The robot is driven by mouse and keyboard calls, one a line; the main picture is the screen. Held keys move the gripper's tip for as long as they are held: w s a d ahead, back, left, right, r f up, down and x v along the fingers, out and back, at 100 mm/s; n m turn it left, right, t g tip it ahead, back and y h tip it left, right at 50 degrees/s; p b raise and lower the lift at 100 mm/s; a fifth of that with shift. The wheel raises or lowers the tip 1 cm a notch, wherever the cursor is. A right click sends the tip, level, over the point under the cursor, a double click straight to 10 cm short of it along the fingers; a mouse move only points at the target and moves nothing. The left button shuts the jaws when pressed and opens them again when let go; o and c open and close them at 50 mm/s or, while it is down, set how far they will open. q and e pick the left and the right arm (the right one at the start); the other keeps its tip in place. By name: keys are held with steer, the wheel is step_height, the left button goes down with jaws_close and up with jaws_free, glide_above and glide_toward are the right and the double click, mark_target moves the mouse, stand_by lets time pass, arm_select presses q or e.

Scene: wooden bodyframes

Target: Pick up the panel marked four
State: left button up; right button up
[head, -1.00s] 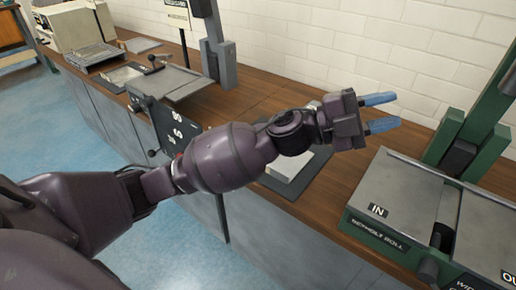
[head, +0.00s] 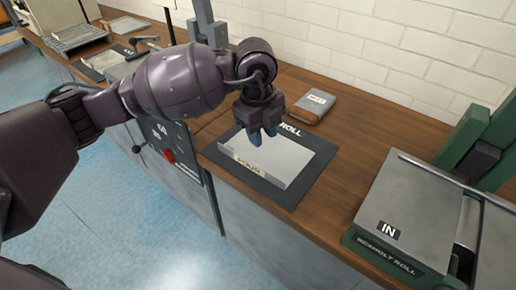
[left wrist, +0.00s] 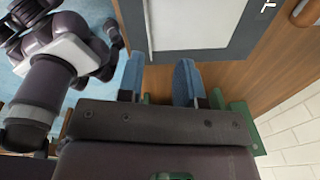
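The panel (head: 285,158) is a flat light grey-white plate with a raised front edge bearing a small label that seems to read FOUR. It lies on a dark mat (head: 290,197) on the wooden counter. My left gripper (head: 262,138) points down over the panel's back left part, hiding some of it. In the left wrist view its two blue fingers (left wrist: 159,82) are apart with nothing between them, and the panel (left wrist: 195,25) shows beyond them. I cannot tell from the head view exactly how high the fingertips are. My right gripper is not in view.
A small grey-and-brown block (head: 315,107) with a label lies behind the mat. A green and grey roll machine (head: 410,215) marked IN stands at the right. A brick wall (head: 400,50) runs behind. Bare counter (head: 350,160) lies between mat and machine.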

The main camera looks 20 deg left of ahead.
arm_select(q)
steer(key=a+n+y, duration=0.1)
steer(key=n, duration=0.1)
steer(key=b, duration=0.1)
glide_above(255, 166)
steer(key=shift+n, duration=0.3)
step_height(255, 166, down, 5)
steer(key=shift+w+r, duration=0.1)
steer(key=shift+w, duration=0.05)
steer(key=shift+f+b, duration=0.35)
steer(key=shift+f, duration=0.2)
step_height(255, 166, down, 5)
steer(key=shift+a+f+b, duration=0.1)
steer(key=shift+b, duration=0.85)
steer(key=shift+r, duration=0.2)
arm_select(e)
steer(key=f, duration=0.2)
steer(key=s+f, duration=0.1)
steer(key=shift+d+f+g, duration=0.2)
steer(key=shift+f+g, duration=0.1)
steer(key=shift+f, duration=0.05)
arm_select(q)
jaws_close()
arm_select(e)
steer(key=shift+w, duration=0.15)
